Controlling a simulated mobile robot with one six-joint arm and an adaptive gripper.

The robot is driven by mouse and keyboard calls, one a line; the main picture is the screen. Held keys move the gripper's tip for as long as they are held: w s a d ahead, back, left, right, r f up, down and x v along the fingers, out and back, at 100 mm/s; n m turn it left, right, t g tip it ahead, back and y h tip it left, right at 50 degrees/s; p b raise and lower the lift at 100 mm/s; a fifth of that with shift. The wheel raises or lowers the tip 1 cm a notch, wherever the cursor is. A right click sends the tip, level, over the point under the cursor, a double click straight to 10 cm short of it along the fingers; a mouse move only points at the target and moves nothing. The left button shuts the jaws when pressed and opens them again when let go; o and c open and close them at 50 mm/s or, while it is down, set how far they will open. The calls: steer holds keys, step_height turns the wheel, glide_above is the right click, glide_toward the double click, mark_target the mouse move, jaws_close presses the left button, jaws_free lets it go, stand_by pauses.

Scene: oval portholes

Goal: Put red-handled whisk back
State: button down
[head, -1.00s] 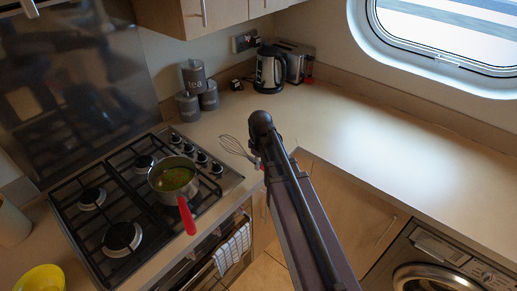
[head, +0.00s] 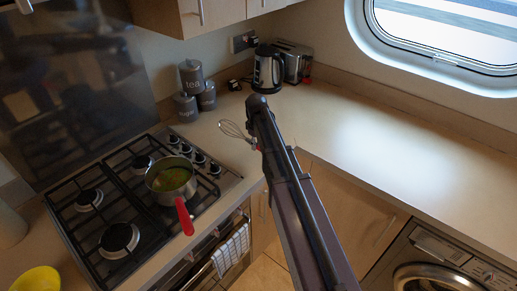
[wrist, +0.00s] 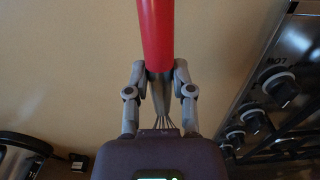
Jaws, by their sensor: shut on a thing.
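The whisk shows in the head view as a wire loop (head: 232,129) sticking out to the left of my arm, over the counter near the inner corner. Most of its red handle is hidden there behind my arm. In the wrist view the red handle (wrist: 156,35) runs up from between my fingers, with the grey neck and wires below it, toward the wrist. My gripper (wrist: 159,72) is shut on the whisk at the grey neck just by the handle. In the head view the fingers are mostly hidden by the arm.
A hob (head: 118,237) with a red-handled pot (head: 172,180) stands to the left. Grey canisters (head: 187,107), a kettle (head: 267,70) and a toaster (head: 294,63) stand at the back. The right counter (head: 400,150) is clear. A yellow bowl (head: 38,280) sits at the lower left.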

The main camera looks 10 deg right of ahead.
mark_target(256, 153)
steer(key=shift+w, duration=0.55)
steer(key=shift+w+d+f+b, duration=0.1)
steer(key=shift+w+f+b, duration=0.05)
steer(key=shift+f+b, duration=1.65)
steer(key=shift+f, duration=0.05)
steer(key=shift+f, duration=0.1)
steer(key=shift+c, duration=2.4)
jaws_free()
steer(key=shift+r, duration=0.2)
step_height(256, 153, up, 12)
steer(key=p, duration=1.2)
